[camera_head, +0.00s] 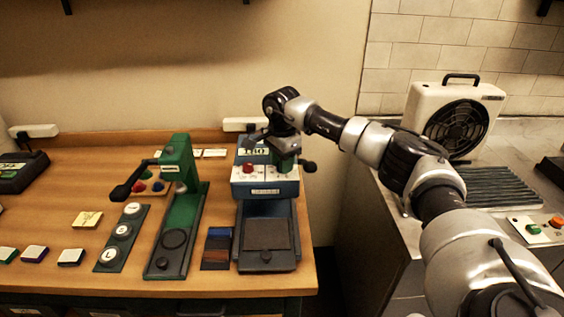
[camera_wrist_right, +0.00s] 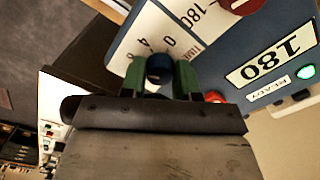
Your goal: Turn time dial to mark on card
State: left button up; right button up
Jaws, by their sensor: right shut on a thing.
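The blue heat press (camera_head: 265,185) stands on the right part of the wooden table, with a display reading 180. Its white dial panel shows in the right wrist view (camera_wrist_right: 130,45), with a scale marked 0, 4 and other figures. The dark blue time dial (camera_wrist_right: 158,68) sits between the green fingertips of my right gripper (camera_wrist_right: 160,78). That gripper is shut on the dial, and its fingers hide most of it. In the head view my right gripper (camera_head: 285,165) is at the right side of the press front. My left gripper is not in view. I cannot make out a card with a time mark.
A green button press (camera_head: 180,215) stands left of the heat press. Colour swatches (camera_head: 217,248), a strip of round badges (camera_head: 122,238) and a yellow note (camera_head: 87,219) lie on the table. A fan heater (camera_head: 455,120) stands on the right counter.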

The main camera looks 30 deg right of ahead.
jog(key=shift+r, duration=0.15)
jog(key=o, duration=0.9)
jog(key=shift+r, duration=0.4)
notch_tip(320, 180, up, 10)
jog(key=shift+f+b, duration=0.1)
jog(key=shift+b, duration=1.1)
